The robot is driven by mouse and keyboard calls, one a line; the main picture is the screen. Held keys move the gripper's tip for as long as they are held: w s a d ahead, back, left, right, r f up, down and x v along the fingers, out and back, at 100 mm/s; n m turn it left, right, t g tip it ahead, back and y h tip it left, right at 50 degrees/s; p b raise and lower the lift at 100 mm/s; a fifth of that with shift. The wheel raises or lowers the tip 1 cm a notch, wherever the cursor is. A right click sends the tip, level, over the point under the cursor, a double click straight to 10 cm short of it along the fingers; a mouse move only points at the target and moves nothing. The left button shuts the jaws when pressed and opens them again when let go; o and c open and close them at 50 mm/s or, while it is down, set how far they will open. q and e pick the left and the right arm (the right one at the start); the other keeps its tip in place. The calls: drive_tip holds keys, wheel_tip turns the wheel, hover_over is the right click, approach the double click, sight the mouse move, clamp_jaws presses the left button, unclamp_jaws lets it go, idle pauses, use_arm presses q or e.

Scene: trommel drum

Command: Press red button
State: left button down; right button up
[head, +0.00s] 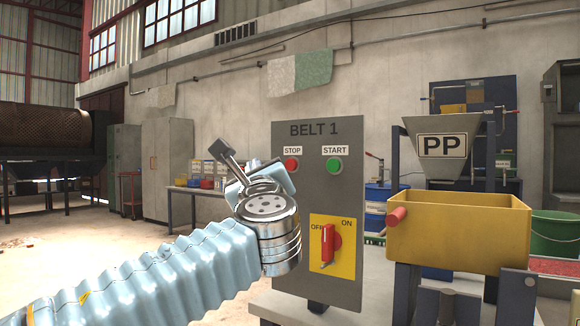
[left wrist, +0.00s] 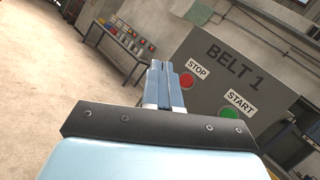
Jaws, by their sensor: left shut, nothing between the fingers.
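The red STOP button (head: 291,165) is on the upper left of a grey control panel (head: 345,195) marked BELT 1. A green START button (head: 334,165) is to its right. A red rotary switch (head: 328,244) on a yellow plate is below. My left gripper (head: 285,172) is at the panel's left edge, partly hidden behind its own wrist. In the left wrist view its shut, empty fingers (left wrist: 163,78) point toward the panel, just left of the red button (left wrist: 187,81). I cannot tell whether they touch the panel. My right gripper is not in view.
A yellow bin (head: 460,228) with a red handle stands right of the panel, below a grey hopper (head: 443,145) marked PP. A green bucket (head: 555,232) is at the far right. Grey cabinets (head: 167,168) and a workbench are behind. Floor at left is clear.

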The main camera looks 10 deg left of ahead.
sight(291, 165)
use_arm(q)
drive_tip(key=shift+s+a+r, duration=0.1)
drive_tip(key=shift+r, duration=0.1)
drive_tip(key=w+d+p, duration=0.3)
drive_tip(key=w+p, duration=0.1)
drive_tip(key=w, duration=0.4)
drive_tip(key=shift+w, duration=0.15)
idle(0.4)
drive_tip(key=shift+w+d, duration=0.1)
drive_tip(key=shift+w, duration=0.05)
idle(1.7)
drive_tip(key=shift+w+d+p, duration=0.1)
drive_tip(key=shift+w+p, duration=0.15)
drive_tip(key=shift+p, duration=0.05)
